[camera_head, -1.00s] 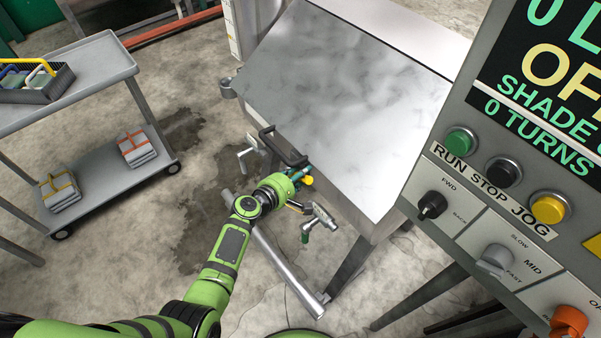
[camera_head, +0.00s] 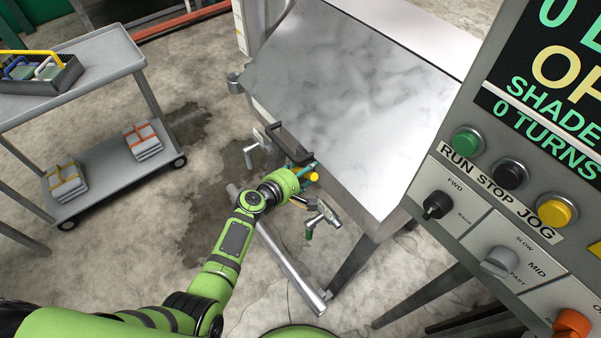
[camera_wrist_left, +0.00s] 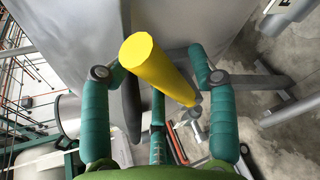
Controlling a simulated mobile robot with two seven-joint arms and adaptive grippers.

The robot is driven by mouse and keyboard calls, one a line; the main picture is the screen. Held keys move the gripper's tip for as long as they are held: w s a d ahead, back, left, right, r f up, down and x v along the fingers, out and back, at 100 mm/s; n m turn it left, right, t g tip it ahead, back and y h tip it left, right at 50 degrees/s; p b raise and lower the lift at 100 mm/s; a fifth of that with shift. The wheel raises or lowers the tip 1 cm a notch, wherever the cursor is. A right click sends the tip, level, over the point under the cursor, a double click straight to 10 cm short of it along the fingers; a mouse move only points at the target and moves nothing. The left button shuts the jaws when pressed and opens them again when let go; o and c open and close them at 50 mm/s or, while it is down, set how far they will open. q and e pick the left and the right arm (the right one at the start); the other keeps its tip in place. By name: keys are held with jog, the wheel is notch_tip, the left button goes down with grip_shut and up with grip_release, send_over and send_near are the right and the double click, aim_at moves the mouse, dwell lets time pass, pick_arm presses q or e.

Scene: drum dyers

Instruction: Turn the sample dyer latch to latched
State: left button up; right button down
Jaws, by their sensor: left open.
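The sample dyer (camera_head: 345,95) is a steel box with a mottled grey lid, in the middle of the head view. A yellow grip (camera_head: 314,177), apparently the latch handle, shows at its front edge. In the left wrist view the yellow grip (camera_wrist_left: 150,58) is a thick cylinder pointing toward the camera. My left gripper (camera_head: 306,174) is at this front edge. Its teal fingers (camera_wrist_left: 158,76) are open on either side of the yellow grip, with visible gaps. The latch's base is mostly hidden by the gripper. My right gripper is not in view.
A black bar handle (camera_head: 285,147) is just behind my left gripper. A valve with a green handle (camera_head: 322,216) and a steel pipe (camera_head: 290,265) lie close by. A control panel (camera_head: 455,207) fills the right. A grey cart (camera_head: 105,165) stands at left.

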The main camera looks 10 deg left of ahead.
pick_arm(q)
jog(key=v, duration=0.8)
jog(key=shift+f, duration=0.1)
